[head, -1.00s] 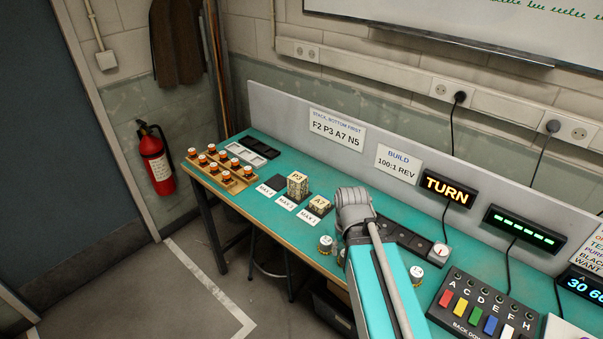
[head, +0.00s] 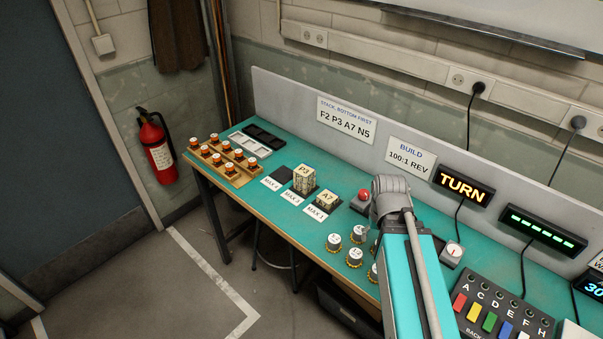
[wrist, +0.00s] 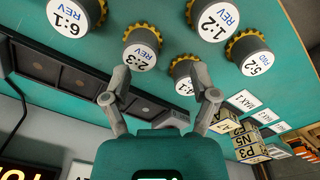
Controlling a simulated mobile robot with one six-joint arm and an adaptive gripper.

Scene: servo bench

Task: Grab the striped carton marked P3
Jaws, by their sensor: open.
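The carton marked P3 (head: 304,179) stands upright on the bench's left part, on a dark pad behind small MAX labels. It also shows in the wrist view (wrist: 250,156) at the lower right, with N5 and other marks close by it. A shorter carton marked A7 (head: 325,202) stands to its right. My gripper (wrist: 162,83) is open and empty, with its two fingers apart above the bench. The gripper is well to one side of the P3 carton. In the head view my arm hides the fingers.
Several numbered gear-edged knobs (wrist: 140,50) lie around my fingers. A red button (head: 364,195) stands just left of my arm. A wooden rack of small orange-and-white jars (head: 228,158) is at the far left. A keypad (head: 500,305) with coloured keys is at the right.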

